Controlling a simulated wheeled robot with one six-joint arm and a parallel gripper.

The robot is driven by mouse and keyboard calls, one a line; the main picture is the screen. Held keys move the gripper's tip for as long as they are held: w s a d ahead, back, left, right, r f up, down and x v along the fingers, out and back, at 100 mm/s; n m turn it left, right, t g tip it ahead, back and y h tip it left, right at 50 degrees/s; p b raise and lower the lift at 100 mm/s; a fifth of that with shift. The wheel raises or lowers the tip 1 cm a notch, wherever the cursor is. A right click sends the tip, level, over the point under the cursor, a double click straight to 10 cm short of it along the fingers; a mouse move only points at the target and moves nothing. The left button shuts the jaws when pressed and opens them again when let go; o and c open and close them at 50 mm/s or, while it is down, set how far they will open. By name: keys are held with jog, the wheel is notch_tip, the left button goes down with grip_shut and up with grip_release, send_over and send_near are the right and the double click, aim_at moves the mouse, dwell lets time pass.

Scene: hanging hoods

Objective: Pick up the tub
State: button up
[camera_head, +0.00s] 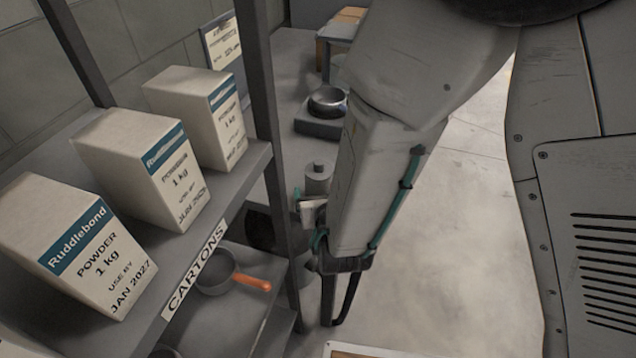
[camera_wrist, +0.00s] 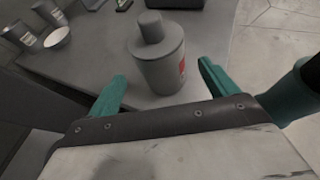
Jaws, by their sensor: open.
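A grey round container with a narrower cap and a red mark on its side, which I take for the tub (camera_wrist: 158,58), stands upright on a grey surface. My gripper (camera_wrist: 163,88) is open, with its teal fingers apart and nothing held between them. The tub is just beyond the fingertips, roughly centred between them in the wrist view. A grey capped cylinder, seemingly the same tub (camera_head: 318,178), shows in the head view beside my arm, its lower part hidden by the gripper.
A shelf at left holds white powder cartons (camera_head: 145,163) above an orange-handled pan (camera_head: 216,272). A metal bowl (camera_head: 328,100) sits on a dark base farther back. Small grey containers (camera_wrist: 24,36) stand at the wrist view's upper left. Floor at right is clear.

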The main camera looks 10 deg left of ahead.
jog(key=x, duration=0.5)
jog(key=shift+w+f, duration=0.25)
jog(key=shift+w, duration=0.15)
jog(key=c, duration=0.9)
